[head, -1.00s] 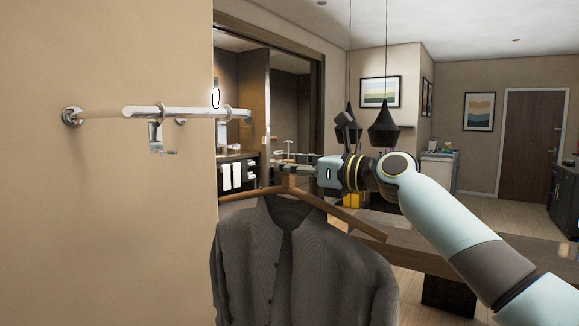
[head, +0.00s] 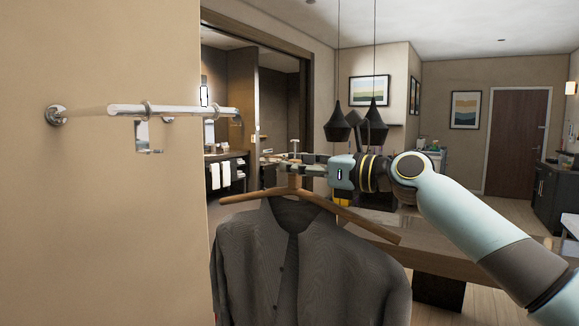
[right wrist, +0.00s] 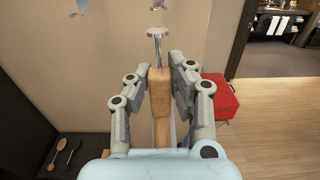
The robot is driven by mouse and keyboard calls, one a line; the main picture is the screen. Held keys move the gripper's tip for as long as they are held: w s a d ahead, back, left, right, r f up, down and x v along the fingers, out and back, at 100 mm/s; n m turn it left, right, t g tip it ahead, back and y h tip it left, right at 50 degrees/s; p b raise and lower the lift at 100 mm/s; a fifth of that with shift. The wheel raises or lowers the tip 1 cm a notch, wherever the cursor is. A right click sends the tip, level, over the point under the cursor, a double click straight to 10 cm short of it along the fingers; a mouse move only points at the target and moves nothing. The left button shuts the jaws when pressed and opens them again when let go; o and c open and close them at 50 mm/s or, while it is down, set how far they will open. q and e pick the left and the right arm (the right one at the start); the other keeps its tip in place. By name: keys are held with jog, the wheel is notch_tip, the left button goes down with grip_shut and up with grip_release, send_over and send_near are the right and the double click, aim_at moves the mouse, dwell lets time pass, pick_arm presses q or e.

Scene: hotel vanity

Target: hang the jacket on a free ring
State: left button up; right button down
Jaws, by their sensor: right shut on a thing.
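A dark grey jacket (head: 300,262) hangs on a wooden hanger (head: 335,208) in the head view. My right gripper (head: 293,168) is shut on the top of the hanger and holds it in the air, right of the wall rail. In the right wrist view the fingers (right wrist: 160,92) close on both sides of the hanger's wooden neck (right wrist: 160,92). A metal stem with a flat round top (right wrist: 158,32) rises from it. The chrome rail (head: 180,111) on the beige wall carries rings (head: 147,108), and a metal bracket (head: 148,136) hangs below it. My left gripper is out of view.
A wooden table (head: 440,250) stands behind the jacket. The right wrist view shows a red item (right wrist: 220,97) at the right and a dark shelf with brushes (right wrist: 65,152) at the lower left. Open wooden floor (right wrist: 270,110) lies at the right.

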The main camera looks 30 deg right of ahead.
jog(key=shift+v, duration=1.35)
